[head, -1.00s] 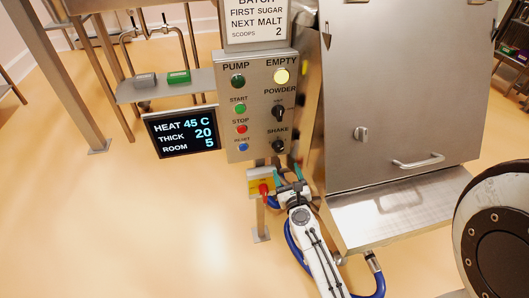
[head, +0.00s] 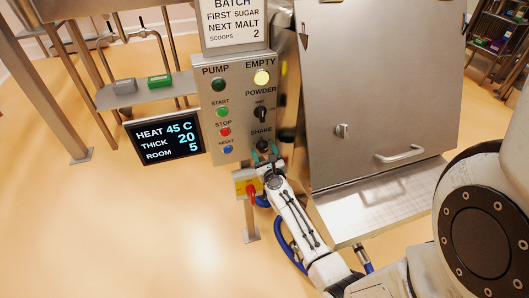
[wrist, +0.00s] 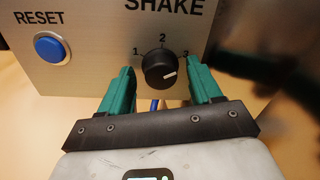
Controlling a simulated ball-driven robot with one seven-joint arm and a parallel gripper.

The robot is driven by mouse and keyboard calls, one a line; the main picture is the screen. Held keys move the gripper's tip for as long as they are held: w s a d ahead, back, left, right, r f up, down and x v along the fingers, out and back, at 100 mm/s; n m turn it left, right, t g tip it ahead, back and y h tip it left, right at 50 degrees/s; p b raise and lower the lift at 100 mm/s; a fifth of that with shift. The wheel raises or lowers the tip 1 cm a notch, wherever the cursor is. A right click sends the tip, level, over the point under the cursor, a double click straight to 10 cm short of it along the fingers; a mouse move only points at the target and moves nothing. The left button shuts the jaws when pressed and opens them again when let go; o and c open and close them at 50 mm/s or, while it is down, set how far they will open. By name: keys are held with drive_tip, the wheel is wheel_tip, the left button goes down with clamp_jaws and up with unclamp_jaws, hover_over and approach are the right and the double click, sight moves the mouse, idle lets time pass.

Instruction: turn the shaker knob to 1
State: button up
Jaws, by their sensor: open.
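The black shaker knob (wrist: 160,70) sits under the word SHAKE on the steel panel, with marks 1, 2 and 3 around it. Its white pointer line points right, toward the 3. In the head view the knob (head: 262,145) is partly covered by my gripper (head: 267,156). In the wrist view my gripper (wrist: 161,88) is open, its green fingers on either side of the knob's lower part, with gaps visible on both sides. Whether the fingertips reach the panel I cannot tell.
The blue RESET button (wrist: 52,47) is left of the knob. The POWDER knob (head: 261,113) is above it. A red-and-yellow switch (head: 249,188) sits below the panel. The steel hopper (head: 370,90) with its handle stands to the right.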

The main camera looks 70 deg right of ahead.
drive_tip(key=shift+c, duration=0.3)
drive_tip(key=c, duration=1)
